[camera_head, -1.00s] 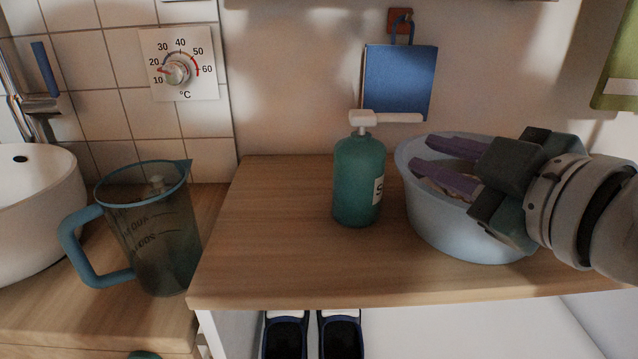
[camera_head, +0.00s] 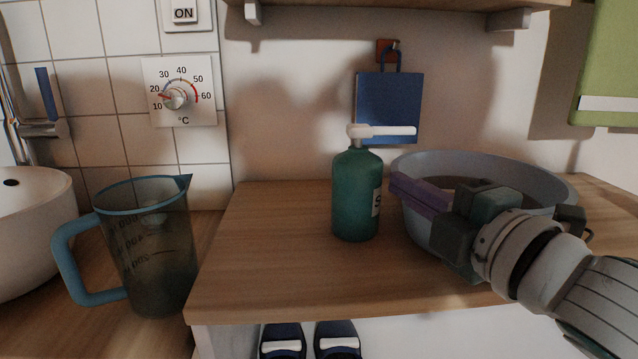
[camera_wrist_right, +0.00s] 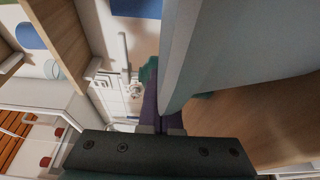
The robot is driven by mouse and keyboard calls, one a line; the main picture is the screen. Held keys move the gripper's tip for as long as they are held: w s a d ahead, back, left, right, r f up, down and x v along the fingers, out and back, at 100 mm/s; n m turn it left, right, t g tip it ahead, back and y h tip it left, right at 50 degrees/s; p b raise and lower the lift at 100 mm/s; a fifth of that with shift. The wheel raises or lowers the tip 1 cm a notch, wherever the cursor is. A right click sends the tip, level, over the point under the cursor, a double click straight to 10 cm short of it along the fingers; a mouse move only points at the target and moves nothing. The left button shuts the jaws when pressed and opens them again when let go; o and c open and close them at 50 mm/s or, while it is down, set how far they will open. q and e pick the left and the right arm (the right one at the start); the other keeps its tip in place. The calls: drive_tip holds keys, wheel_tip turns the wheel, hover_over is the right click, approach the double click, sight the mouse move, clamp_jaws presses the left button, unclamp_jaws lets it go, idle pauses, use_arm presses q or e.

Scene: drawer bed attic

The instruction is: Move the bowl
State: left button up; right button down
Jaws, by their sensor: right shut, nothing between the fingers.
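The bowl (camera_head: 525,178) is wide and grey-blue, standing upright on the right part of the wooden counter in the head view. In the right wrist view its smooth wall (camera_wrist_right: 235,55) fills the upper right. My right gripper (camera_head: 398,188) has purple fingers and is in front of the bowl's near left side, hiding part of its wall. The fingers are shut together with nothing between them, and they also show beside the bowl's wall in the wrist view (camera_wrist_right: 152,95). I cannot tell whether they touch the bowl. My left gripper is not in view.
A green pump bottle (camera_head: 358,198) stands just left of the bowl and the fingertips. A measuring jug (camera_head: 155,250) and a white basin (camera_head: 30,235) are at the left. The wooden counter (camera_head: 265,255) is clear between jug and bottle. Shoes (camera_head: 337,338) are below its front edge.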

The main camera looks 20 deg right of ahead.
sight(520, 182)
drive_tip(key=shift+w, duration=0.65)
drive_tip(key=shift+s+d, duration=0.1)
drive_tip(key=shift+d, duration=0.05)
drive_tip(key=s+d, duration=0.1)
drive_tip(key=d, duration=0.4)
drive_tip(key=s+d, duration=0.1)
drive_tip(key=d, duration=0.3)
drive_tip(key=s+d, duration=0.1)
drive_tip(key=d, duration=0.4)
drive_tip(key=shift+s+d, duration=0.3)
drive_tip(key=shift+d, duration=0.05)
